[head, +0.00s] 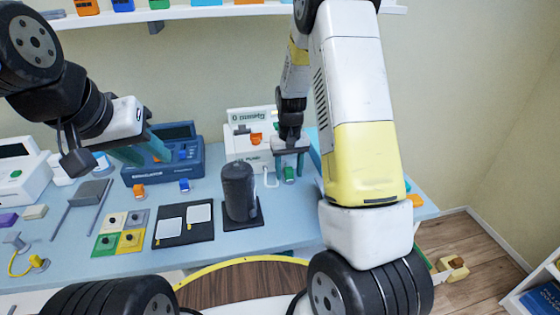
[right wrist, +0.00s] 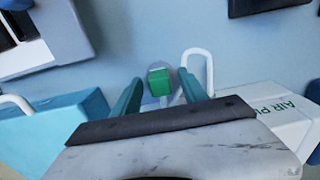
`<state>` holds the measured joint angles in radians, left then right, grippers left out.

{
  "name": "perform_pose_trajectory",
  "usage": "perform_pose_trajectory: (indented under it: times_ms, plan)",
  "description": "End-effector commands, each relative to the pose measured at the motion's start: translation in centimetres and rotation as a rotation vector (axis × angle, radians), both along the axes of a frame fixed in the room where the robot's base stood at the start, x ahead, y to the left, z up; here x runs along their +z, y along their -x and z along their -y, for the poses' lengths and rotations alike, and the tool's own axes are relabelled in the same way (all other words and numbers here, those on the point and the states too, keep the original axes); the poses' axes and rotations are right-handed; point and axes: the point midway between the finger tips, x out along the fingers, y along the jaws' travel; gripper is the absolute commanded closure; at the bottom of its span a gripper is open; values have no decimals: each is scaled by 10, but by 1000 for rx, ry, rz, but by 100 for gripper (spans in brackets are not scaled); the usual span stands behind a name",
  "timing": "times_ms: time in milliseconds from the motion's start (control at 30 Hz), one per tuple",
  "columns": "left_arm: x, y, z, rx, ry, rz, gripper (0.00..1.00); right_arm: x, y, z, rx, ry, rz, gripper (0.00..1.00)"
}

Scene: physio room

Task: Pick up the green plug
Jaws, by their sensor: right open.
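The green plug (head: 289,174) stands on the blue table just in front of the white device, below my right gripper (head: 288,165). In the right wrist view the green plug (right wrist: 159,82) shows its top between the two teal fingertips of my right gripper (right wrist: 161,88). That gripper is open, with a gap on both sides of the plug; how far down the fingers reach is hard to tell. My left gripper (head: 143,152) hangs over the left back of the table near the dark blue device, its teal fingers apart, holding nothing visible.
A white device (head: 240,146) with a cord loop stands beside the green plug. A black cylinder (head: 240,190) stands in front. An orange plug (head: 139,191) and a blue plug (head: 185,186) stand by the dark blue device (head: 190,165). Colored tiles (head: 121,231) lie at the front.

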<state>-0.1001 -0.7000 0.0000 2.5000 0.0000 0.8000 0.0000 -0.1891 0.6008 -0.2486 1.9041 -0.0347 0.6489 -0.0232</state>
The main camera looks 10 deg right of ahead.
Motion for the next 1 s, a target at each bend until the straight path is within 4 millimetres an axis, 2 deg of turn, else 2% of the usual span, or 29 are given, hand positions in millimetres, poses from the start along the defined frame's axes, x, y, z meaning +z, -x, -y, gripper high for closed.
perform_pose_trajectory:
  times_ms: [200, 433, 767, 867, 1000]
  plan:
    - [0, 0, 0, 0, 0, 0, 64, 0, 0, 0, 0, 0, 1, 51]
    - [0, 0, 0, 0, 0, 0, 64, 0, 0, 0, 0, 0, 1, 96]
    - [0, 0, 0, 0, 0, 0, 64, 5, -1, 0, 1, -1, 3, 98]
    - [0, 0, 0, 0, 0, 0, 64, 18, -1, -1, 1, -1, 6, 98]
    - [0, 0, 0, 0, 0, 0, 64, 47, -2, -1, 1, -2, 7, 98]
